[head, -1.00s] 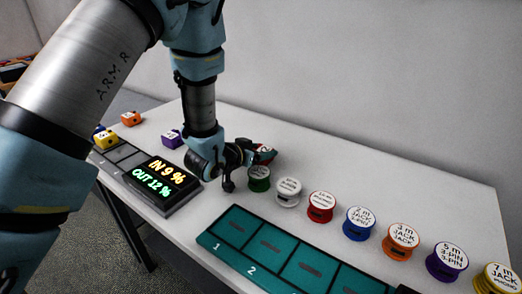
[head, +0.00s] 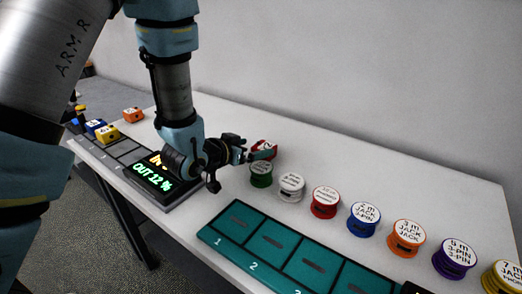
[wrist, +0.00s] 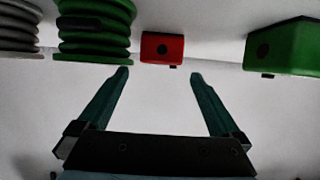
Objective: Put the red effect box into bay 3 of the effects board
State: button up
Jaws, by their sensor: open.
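The red effect box (head: 264,147) sits on the table just behind the green spool, partly hidden by my gripper in the head view. In the wrist view the red box (wrist: 162,47) lies ahead, between the lines of the two fingers and just beyond their tips. My gripper (head: 264,155) is open and empty; its two teal fingers also show in the wrist view (wrist: 158,73). The effects board (head: 123,148) is the long dark tray at left, with a blue box (head: 94,125) and a yellow box (head: 107,133) on it and bare grey bays nearer the display.
In the wrist view a green spool (wrist: 95,28) stands left of the red box and a green box (wrist: 284,47) right of it. A row of spools (head: 324,201) and a teal numbered tray (head: 272,241) lie to the right. An orange box (head: 133,114) sits behind the board.

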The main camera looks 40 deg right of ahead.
jog(key=v, duration=0.4)
jog(key=shift+a+r, duration=0.2)
jog(key=shift+r, duration=0.1)
jog(key=shift+s+a+r+p, duration=0.1)
jog(key=shift+s+a+p, duration=0.2)
jog(key=shift+a+p, duration=0.6)
jog(key=shift+w+d, duration=0.1)
